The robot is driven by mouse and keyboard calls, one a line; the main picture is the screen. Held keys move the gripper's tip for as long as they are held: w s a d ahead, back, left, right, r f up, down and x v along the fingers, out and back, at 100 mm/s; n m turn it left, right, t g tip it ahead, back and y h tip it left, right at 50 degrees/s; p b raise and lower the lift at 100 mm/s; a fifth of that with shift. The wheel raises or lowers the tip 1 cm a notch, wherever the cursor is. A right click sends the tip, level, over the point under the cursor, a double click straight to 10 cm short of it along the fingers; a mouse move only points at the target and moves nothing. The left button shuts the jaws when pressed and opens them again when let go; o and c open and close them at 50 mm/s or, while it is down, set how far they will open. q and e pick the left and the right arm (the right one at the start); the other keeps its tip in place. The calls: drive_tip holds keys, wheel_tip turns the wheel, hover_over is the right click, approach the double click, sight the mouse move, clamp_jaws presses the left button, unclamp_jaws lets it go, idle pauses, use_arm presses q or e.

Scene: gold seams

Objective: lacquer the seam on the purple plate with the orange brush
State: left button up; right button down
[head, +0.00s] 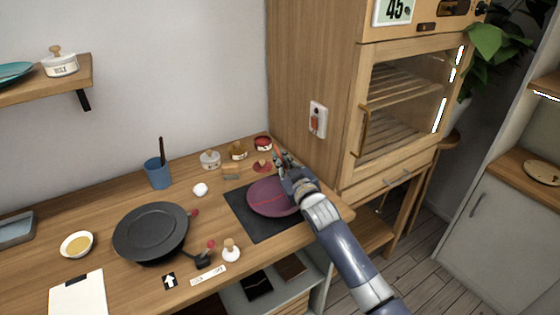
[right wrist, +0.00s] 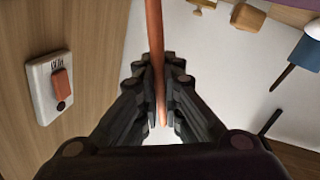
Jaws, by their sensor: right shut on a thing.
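The purple plate (head: 262,208) lies on a dark square mat (head: 252,226) near the table's right end. A thin red seam line runs across it. My right gripper (head: 280,158) is above the plate's far right edge and hides part of it. It is shut on the orange brush (head: 276,149). In the right wrist view the orange handle (right wrist: 154,35) stands between the fingers of the gripper (right wrist: 160,95). The brush tip is hidden or too small to tell. My left gripper is not in view.
A red pot (head: 263,143), a gold-brown pot (head: 237,151) and a white jar (head: 210,160) stand behind the mat. A black plate (head: 150,232) and a blue cup (head: 158,174) are to the left. A wooden cabinet (head: 312,75) rises close behind my right gripper.

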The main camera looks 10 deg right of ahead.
drive_tip(key=shift+r+p, duration=0.3)
drive_tip(key=shift+r, duration=0.6)
drive_tip(key=shift+a+r+p, duration=0.1)
drive_tip(key=shift+r+p, duration=0.2)
drive_tip(key=shift+r, duration=0.1)
use_arm(q)
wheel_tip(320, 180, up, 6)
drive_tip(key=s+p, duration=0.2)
drive_tip(key=p, duration=0.2)
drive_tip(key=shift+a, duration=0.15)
use_arm(e)
drive_tip(key=shift+r, duration=2.7)
use_arm(q)
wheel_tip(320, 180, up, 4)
drive_tip(key=p, duration=0.4)
drive_tip(key=shift+p, duration=0.3)
use_arm(e)
wheel_tip(320, 180, up, 4)
drive_tip(key=shift+r, duration=0.25)
